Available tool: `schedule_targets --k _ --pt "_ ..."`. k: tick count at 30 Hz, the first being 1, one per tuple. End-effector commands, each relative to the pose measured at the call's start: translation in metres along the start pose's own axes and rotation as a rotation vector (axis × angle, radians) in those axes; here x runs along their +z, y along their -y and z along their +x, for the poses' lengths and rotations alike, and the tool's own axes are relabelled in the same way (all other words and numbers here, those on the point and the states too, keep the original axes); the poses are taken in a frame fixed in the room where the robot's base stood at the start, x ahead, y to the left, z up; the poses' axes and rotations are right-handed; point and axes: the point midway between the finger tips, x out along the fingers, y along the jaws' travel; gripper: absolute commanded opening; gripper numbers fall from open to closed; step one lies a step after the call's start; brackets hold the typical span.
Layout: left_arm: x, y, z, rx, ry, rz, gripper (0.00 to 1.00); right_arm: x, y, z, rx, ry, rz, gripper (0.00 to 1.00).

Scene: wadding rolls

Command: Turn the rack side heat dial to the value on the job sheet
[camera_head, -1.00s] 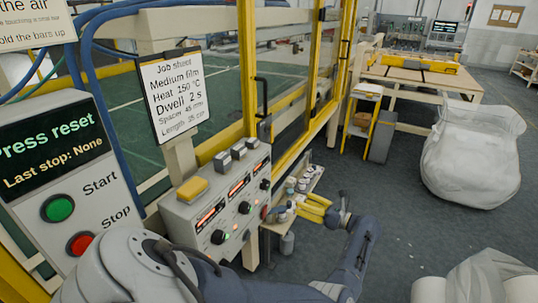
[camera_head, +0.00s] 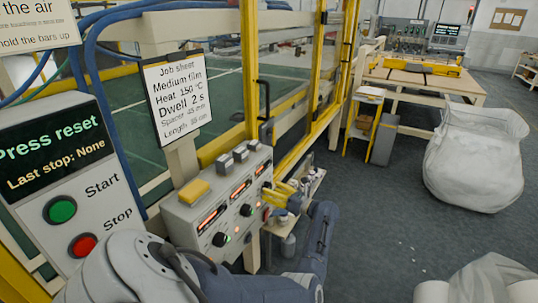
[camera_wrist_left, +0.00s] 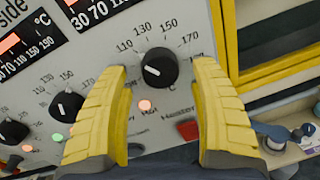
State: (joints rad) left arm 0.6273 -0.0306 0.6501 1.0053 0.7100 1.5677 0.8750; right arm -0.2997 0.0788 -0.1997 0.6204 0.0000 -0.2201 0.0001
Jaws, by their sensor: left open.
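The job sheet (camera_head: 178,96) hangs above the grey control panel (camera_head: 185,222) and reads Medium film, Heat 150 °C, Dwell 2 s. The panel has three black dials in a row. My left gripper (camera_head: 270,196) is at its right end, with open yellow fingers. In the left wrist view, the fingers (camera_wrist_left: 158,80) stand either side of the right dial (camera_wrist_left: 160,68), apart from it. Its white mark points left and slightly up, near the low side of 110; 130, 150 and 170 follow. The middle dial (camera_wrist_left: 66,104) is to its left. Its heading is cut off. My right gripper is out of view.
Start (camera_head: 60,209) and Stop (camera_head: 83,245) buttons are on the box at left. A yellow-framed guard (camera_head: 250,70) stands behind the panel. A small shelf with jars (camera_head: 308,188) is beside it. A large white bag (camera_head: 475,155) stands on the floor at right.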

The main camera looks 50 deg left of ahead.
Motion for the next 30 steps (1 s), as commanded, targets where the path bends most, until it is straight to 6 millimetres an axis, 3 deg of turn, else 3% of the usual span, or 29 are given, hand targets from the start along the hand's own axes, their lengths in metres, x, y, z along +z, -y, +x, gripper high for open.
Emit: schedule_targets --k 6,18,30 --pt "0.0 0.0 0.013 0.001 0.0 0.0 0.63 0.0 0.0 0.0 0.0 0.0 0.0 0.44" --pt "0.0 0.0 0.016 0.0 0.0 0.0 0.64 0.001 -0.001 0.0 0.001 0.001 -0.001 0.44" --pt "0.0 0.0 0.016 0.0 0.0 -0.001 0.17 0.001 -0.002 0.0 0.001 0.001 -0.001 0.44"
